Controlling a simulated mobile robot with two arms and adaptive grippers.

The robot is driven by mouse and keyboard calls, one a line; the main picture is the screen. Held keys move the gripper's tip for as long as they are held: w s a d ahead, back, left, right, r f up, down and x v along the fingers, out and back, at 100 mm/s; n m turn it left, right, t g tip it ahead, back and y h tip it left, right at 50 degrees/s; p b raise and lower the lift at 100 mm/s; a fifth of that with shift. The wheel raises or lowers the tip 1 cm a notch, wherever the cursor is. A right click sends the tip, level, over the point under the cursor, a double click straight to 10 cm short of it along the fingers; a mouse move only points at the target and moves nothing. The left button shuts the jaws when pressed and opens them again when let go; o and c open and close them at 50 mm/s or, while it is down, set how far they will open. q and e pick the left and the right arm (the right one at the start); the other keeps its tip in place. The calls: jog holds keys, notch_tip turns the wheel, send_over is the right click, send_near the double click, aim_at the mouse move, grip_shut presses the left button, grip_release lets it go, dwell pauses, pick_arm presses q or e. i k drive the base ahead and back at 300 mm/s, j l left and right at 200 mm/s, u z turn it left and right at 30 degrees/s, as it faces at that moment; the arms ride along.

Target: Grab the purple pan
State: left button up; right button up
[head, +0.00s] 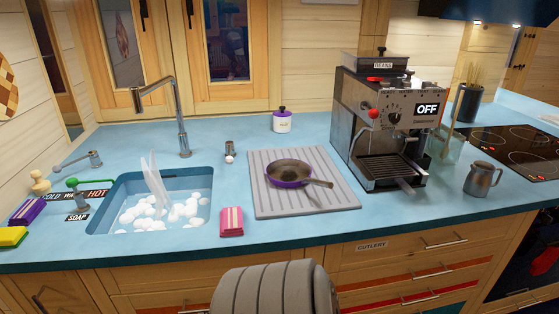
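The purple pan (289,174) sits upright on a grey ribbed draining mat (305,205) on the blue counter. Its bowl is dark inside with a purple outer wall. Its brownish-grey handle points right and slightly toward the front. Nothing touches or covers the pan apart from the mat under it. Neither of my grippers shows in the head view.
A sink (110,205) with foam and a tall tap (182,130) is left of the mat. A pink striped sponge (231,222) lies at the front edge. A coffee machine (385,125) stands right, a metal jug (481,180) beyond. A small pot (282,122) stands behind.

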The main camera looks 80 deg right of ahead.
aim_at(285, 173)
jog(key=z, duration=2.85)
